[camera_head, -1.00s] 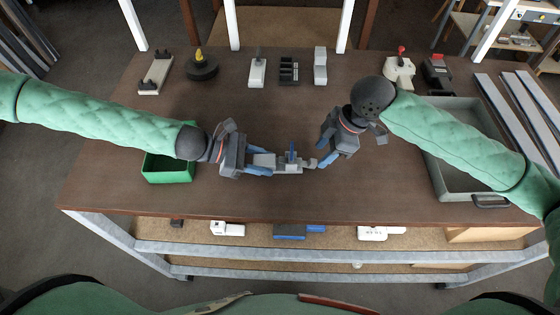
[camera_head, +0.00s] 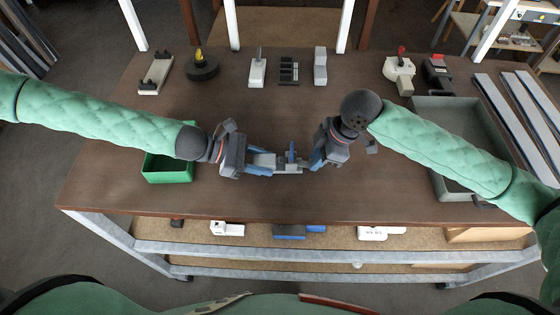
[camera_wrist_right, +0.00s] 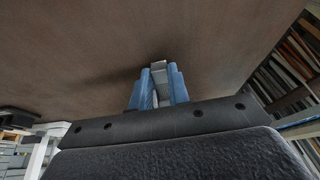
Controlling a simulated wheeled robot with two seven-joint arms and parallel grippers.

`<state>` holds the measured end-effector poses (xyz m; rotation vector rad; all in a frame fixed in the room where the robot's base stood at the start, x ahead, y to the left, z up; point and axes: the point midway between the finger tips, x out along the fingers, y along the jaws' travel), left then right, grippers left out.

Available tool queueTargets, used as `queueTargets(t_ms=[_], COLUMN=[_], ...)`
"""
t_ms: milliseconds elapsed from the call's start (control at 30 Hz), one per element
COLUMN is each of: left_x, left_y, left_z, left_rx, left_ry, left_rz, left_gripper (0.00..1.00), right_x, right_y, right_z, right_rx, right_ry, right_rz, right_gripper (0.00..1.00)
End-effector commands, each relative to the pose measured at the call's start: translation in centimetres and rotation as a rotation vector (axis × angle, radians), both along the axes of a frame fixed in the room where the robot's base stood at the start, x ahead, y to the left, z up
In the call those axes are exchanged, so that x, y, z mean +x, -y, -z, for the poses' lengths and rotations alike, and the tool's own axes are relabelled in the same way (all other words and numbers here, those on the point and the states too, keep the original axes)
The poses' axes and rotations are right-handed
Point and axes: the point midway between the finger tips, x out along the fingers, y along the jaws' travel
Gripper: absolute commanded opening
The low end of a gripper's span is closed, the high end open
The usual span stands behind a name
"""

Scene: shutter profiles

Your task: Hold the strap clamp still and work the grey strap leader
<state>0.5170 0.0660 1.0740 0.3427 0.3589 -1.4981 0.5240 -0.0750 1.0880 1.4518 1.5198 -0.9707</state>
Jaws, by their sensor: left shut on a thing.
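In the right wrist view, a grey piece (camera_wrist_right: 159,72), probably the strap leader, sits between the two blue fingers (camera_wrist_right: 160,88). The fingers are close to it, but whether they grip it is unclear. The fingers hide part of the leader in the head view.
A green bin (camera_head: 167,178) stands beneath my left forearm. A grey tray (camera_head: 441,181) is under my right arm. Several tools and holders, including a black block (camera_head: 289,70), line the back edge. Long profiles (camera_head: 513,115) lie at the right. The table front is clear.

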Motion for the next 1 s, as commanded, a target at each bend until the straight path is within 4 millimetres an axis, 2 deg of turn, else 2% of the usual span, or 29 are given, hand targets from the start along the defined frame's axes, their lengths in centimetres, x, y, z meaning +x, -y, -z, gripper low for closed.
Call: queueTargets(t_ms=[667,767,1000], left_x=[0.0,0.0,0.0], left_y=[0.0,0.0,0.0], left_z=[0.1,0.1,0.1], left_rx=[0.001,0.001,0.001], left_ry=[-0.001,-0.001,0.0], left_rz=[-0.001,0.0,0.0], left_gripper=[0.23,0.23,0.23], right_x=[0.1,0.1,0.1], right_y=[1.4,1.8,2.6], right_z=[0.6,0.7,1.1], right_rx=[-0.001,-0.003,-0.006], right_ry=[-0.002,-0.003,-0.004], right_rz=[0.001,0.002,0.002], right_gripper=[0.05,0.0,0.0])
